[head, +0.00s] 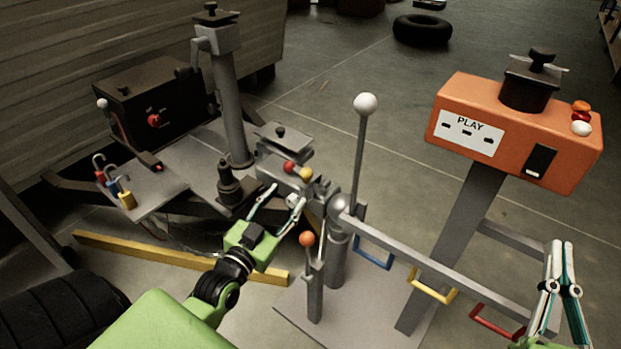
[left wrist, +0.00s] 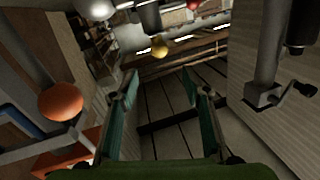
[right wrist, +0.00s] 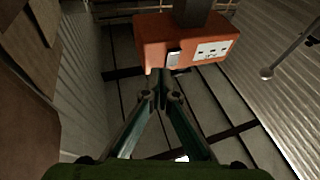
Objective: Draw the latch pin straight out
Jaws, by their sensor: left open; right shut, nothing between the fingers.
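On the grey coupler (head: 265,160), a red ball knob (head: 288,167) and a yellow ball knob (head: 305,173) sit side by side. I cannot tell which one belongs to the latch pin; its shaft is not clearly visible. My left gripper (head: 286,194) is open and empty, just below and in front of these knobs. In the left wrist view, the yellow knob (left wrist: 160,45) shows beyond the gap between the open fingers (left wrist: 159,82), not between them. My right gripper (head: 561,246) is shut and empty at the far right; its fingertips (right wrist: 161,94) meet in the right wrist view.
An orange-knobbed lever (head: 307,239) stands close right of my left gripper, also in the left wrist view (left wrist: 60,102). A tall white-knobbed lever (head: 364,104) stands behind. A grey rail with coloured handles (head: 432,285) runs toward my right gripper. An orange PLAY box (head: 560,150) stands right.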

